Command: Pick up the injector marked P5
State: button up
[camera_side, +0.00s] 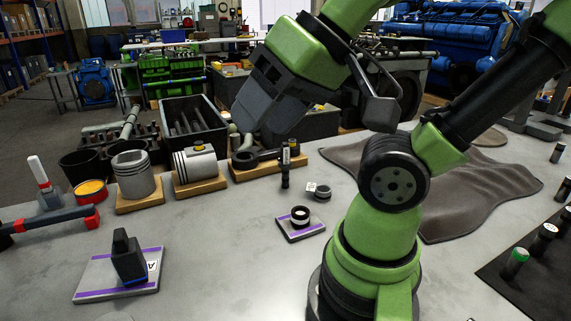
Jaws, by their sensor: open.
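Several dark, upright cylinders that look like injectors stand at the right. One with a green band (514,263) and one with a white top (543,238) are on a dark mat (500,284). Another stands farther back (557,152). A slim dark upright part with a small pale label (286,166) stands alone near the table's middle; it may also be an injector. I cannot read P5 on any of them. My gripper (246,122) is open, tilted down to the left above the back of the table, away from the right-hand cylinders. Its fingertips are hard to make out.
Pistons (134,174) and a connecting rod (262,157) rest on wooden blocks at the back left.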

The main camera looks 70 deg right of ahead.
jog(key=w+d+r+n+g+h, duration=0.1)
jog(key=w+d+r+n+h, duration=0.1)
jog(key=w+d, duration=0.35)
jog(key=n+g, duration=0.6)
jog(key=n, duration=0.3)
send_over(285, 163)
jog(key=d, duration=0.2)
notch_tip(285, 163, down, 16)
jog(key=shift+a+r, duration=0.1)
jog(key=shift+r, duration=0.1)
notch_tip(285, 163, down, 4)
jog(key=shift+s+r, duration=0.1)
jog(key=shift+r, duration=0.1)
jog(key=f, duration=0.6)
jog(key=shift+w+a+f, duration=0.2)
jog(key=shift+a, duration=0.15)
grip_shut()
